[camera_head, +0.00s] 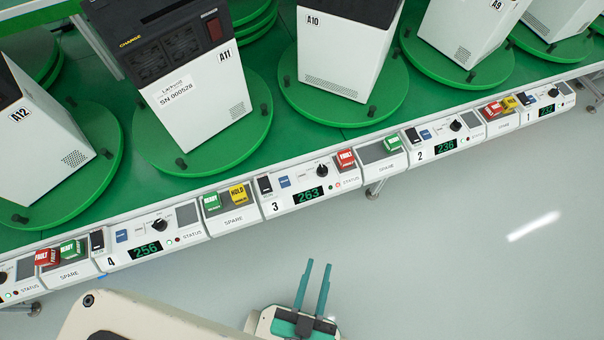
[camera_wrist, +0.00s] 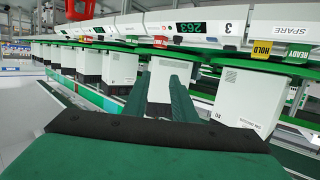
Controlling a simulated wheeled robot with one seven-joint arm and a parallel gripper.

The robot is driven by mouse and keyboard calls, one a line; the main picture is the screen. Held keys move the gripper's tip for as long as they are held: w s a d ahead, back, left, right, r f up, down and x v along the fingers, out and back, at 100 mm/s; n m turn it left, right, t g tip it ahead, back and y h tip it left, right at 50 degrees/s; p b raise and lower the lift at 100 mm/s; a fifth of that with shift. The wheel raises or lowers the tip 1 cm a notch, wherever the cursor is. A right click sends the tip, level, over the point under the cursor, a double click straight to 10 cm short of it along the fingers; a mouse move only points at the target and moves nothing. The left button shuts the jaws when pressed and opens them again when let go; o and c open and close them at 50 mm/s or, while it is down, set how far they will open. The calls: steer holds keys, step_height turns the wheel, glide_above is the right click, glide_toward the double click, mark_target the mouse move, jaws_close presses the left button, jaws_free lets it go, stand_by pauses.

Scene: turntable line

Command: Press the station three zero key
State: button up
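The station three panel (camera_head: 340,183) is on the front rail of the line, marked 3, with a green 263 display (camera_head: 309,195). A small blue key (camera_head: 284,182) sits on it between a black rocker switch (camera_head: 265,185) and a black knob (camera_head: 322,170); its lettering is too small to read. The wrist view shows the 263 display (camera_wrist: 190,27) upside down at the top; I cannot make out the blue key there. My gripper (camera_head: 318,264) is below the panel in the head view, apart from it. Its two teal fingers (camera_wrist: 160,76) are parted with nothing between them.
Neighbouring panels carry similar keys: station four (camera_head: 145,250) to the left and station two (camera_head: 440,148) to the right. Green READY (camera_head: 211,202) and yellow HOLD (camera_head: 239,195) blocks sit left of station three, a red FAULT block (camera_head: 346,159) right. The floor (camera_head: 450,260) in front is clear.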

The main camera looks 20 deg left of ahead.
jaws_close()
stand_by(1.4)
